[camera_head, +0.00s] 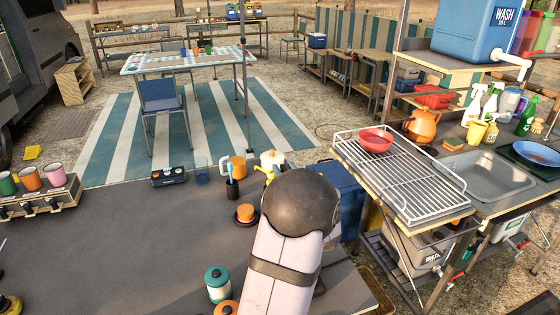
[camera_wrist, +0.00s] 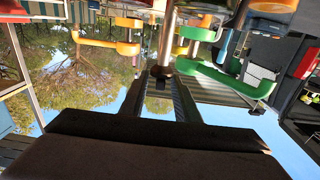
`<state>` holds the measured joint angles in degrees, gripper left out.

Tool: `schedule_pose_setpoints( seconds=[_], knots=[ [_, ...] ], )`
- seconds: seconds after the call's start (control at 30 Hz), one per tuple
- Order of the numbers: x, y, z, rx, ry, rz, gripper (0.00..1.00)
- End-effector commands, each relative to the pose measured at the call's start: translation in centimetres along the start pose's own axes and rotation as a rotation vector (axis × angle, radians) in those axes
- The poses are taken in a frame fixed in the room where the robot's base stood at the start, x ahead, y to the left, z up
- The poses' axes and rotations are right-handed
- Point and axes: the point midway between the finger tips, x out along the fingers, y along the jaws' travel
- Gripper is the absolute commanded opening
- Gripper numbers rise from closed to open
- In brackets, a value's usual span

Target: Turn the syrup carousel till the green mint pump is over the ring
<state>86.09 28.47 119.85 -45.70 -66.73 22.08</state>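In the wrist view, turned upside down, several coloured pump spouts hang around a grey metal post (camera_wrist: 168,35). The green pump (camera_wrist: 230,80) is right of the post, its spout pointing right. An orange pump (camera_wrist: 108,43) is on the left; smaller yellow and orange parts sit behind. My gripper (camera_wrist: 161,82) points at the post; its fingers stand apart, with the post's dark end between or just beyond their tips. I cannot tell whether they touch it. I cannot make out the ring.
A mug rack (camera_head: 40,205) is at left. A wire grill rack (camera_head: 405,180) with a red bowl (camera_head: 375,139) is at right. The counter's left middle is clear.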

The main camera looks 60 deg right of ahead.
Motion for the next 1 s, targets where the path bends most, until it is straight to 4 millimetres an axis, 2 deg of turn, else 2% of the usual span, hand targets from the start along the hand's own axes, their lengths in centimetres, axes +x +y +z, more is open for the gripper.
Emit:
schedule_pose_setpoints(
  seconds=[0.1,0.3,0.5,0.77,0.8,0.9,1.0],
  knots=[
    [2.0,-0.1,-0.1,0.0,-0.001,-0.002,0.29],
    [4.3,0.0,-0.1,-0.001,0.0,-0.001,0.29],
    [5.2,0.0,0.0,0.0,-0.001,0.001,0.29],
    [5.3,0.0,0.0,0.0,-0.001,0.001,0.29],
    [5.3,0.0,0.0,0.0,-0.001,0.001,0.27],
    [5.3,0.0,0.0,0.0,-0.001,0.001,0.03],
    [5.3,0.0,0.0,0.0,-0.001,0.001,0.0]
  ],
)
